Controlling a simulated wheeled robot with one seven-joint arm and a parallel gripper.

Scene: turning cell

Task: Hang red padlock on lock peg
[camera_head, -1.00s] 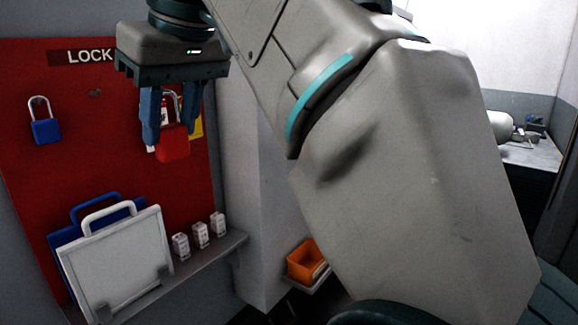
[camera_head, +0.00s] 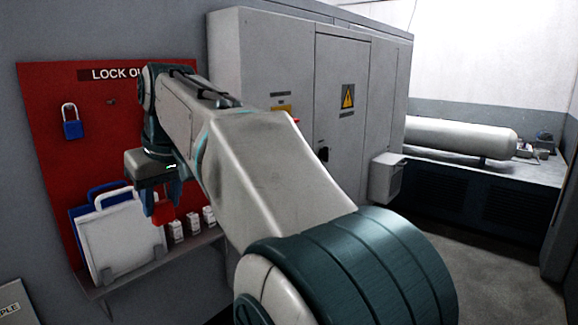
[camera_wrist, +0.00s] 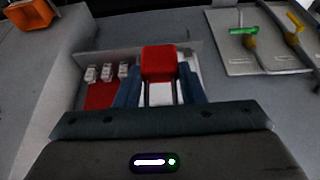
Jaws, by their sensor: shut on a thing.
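The red padlock (camera_head: 162,211) is held between the fingers of my gripper (camera_head: 161,197), in front of the lower part of the red lockout board (camera_head: 55,165). In the wrist view the padlock's red body (camera_wrist: 158,62) shows between the blue fingertips of my gripper (camera_wrist: 158,78); its shackle is not clearly visible. A small dark peg (camera_head: 111,101) is on the board below the sign, to the right of the hanging blue padlock (camera_head: 72,129). Nothing is seen hanging on that peg. My gripper is below and to the right of it. My arm covers the board's right part.
A shelf (camera_head: 128,281) under the board holds white and blue handled panels (camera_head: 122,240) and several small white blocks (camera_head: 192,222), close to my gripper. A grey cabinet (camera_head: 262,60) stands right of the board. An orange bin (camera_wrist: 30,13) shows in the wrist view.

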